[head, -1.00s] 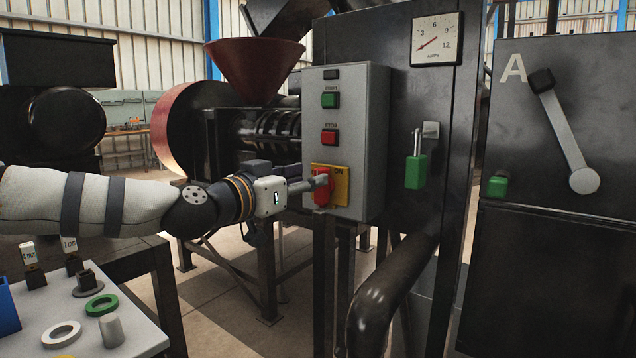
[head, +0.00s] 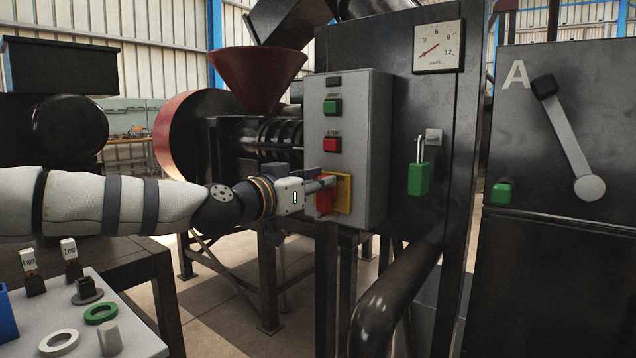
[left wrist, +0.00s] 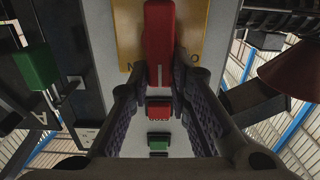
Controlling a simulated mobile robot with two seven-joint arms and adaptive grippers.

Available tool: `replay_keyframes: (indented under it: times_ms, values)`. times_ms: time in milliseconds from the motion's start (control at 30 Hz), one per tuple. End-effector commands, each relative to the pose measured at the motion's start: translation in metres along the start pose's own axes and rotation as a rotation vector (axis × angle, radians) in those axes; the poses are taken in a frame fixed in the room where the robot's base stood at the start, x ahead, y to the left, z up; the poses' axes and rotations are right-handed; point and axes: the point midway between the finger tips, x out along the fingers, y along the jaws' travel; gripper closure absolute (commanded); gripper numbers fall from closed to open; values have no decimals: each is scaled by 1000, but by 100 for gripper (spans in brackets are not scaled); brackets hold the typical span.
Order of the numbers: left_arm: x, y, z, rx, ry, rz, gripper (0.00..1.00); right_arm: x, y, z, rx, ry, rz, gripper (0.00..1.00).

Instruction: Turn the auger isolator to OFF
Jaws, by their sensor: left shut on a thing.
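The auger isolator is a red handle (head: 324,198) on a yellow plate (head: 343,190), low on the grey control box (head: 352,130). My left gripper (head: 322,184) reaches it from the left and is shut on the handle. In the left wrist view the red handle (left wrist: 159,40) stands between the two dark fingertips (left wrist: 160,72), in front of the yellow plate (left wrist: 210,30). The plate's lettering is partly covered by the handle and fingers. My right gripper is not in view.
Above the isolator are a red stop button (head: 332,145) and a green start button (head: 332,107). A green padlock (head: 419,178) hangs to the right. A lever (head: 570,140) is on the panel marked A. A table (head: 130,325) with rings stands front left.

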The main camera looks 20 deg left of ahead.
Motion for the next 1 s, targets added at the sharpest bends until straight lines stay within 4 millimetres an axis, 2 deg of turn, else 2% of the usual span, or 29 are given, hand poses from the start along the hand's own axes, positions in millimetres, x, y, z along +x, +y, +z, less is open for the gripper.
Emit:
replay_keyframes:
  times_ms: [267,1000]
  values:
    - [0,-4,1,-132,-1,0,100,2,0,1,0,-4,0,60]
    - [0,-20,12,-827,-3,-2,100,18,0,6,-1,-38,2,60]
